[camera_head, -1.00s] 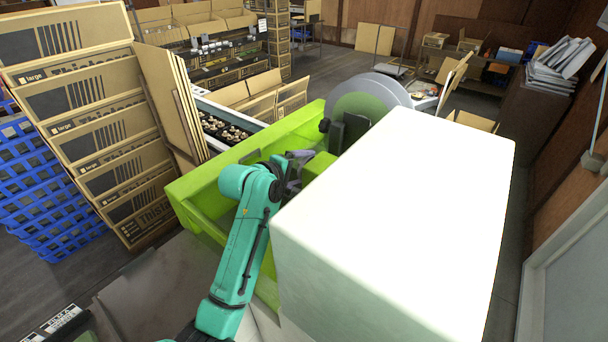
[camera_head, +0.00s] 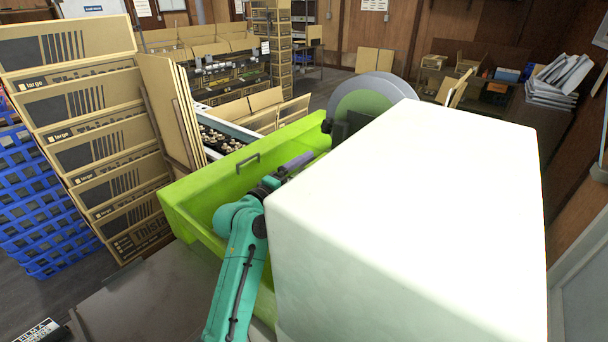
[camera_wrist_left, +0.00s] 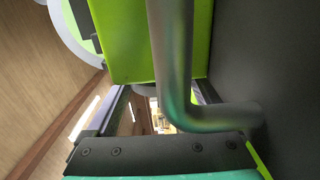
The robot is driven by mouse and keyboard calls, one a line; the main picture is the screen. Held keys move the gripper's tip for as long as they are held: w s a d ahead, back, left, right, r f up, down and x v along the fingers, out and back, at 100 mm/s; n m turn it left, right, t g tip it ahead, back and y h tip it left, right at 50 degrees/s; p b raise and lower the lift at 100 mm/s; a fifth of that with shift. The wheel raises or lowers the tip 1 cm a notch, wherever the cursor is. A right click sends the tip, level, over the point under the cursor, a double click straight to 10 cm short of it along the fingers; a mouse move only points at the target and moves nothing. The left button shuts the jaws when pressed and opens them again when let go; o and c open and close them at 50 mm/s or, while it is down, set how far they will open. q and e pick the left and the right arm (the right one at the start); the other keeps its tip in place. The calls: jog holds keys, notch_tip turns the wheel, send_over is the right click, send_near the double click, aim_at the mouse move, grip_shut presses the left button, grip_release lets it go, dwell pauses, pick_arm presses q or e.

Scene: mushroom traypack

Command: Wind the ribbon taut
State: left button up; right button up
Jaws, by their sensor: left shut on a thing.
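A grey disc with a green centre (camera_head: 362,106) stands upright at the back of the lime-green machine frame (camera_head: 190,196). I cannot make out the ribbon itself. My left gripper (camera_head: 292,166) is low inside the green frame, in front of the disc, with its fingers pointing up and right. In the left wrist view a bent grey metal bar (camera_wrist_left: 172,60) runs down between the fingers and turns right. The left gripper is shut on this bar. Its far end is out of sight. My right gripper is in neither view.
A large white block (camera_head: 410,220) fills the right foreground and hides what lies behind it. A conveyor with mushroom trays (camera_head: 218,138) lies behind the frame.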

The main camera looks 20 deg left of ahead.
pick_arm(q)
jog(key=o, duration=1.1)
jog(key=shift+s+a+f, duration=0.1)
jog(key=shift+s+a, duration=0.1)
jog(key=shift+s, duration=0.25)
jog(key=b+v, duration=0.3)
jog(key=v, duration=0.7)
jog(key=shift+s+f+b, duration=0.1)
jog(key=shift+s+b, duration=0.05)
jog(key=shift+b, duration=0.2)
jog(key=s+p, duration=0.1)
jog(key=p, duration=0.2)
jog(key=s+a+r+p, duration=0.1)
jog(key=p, duration=0.2)
jog(key=shift+s, duration=0.3)
jog(key=shift+s+a, duration=0.15)
jog(key=shift+s, duration=0.1)
jog(key=shift+f, duration=0.25)
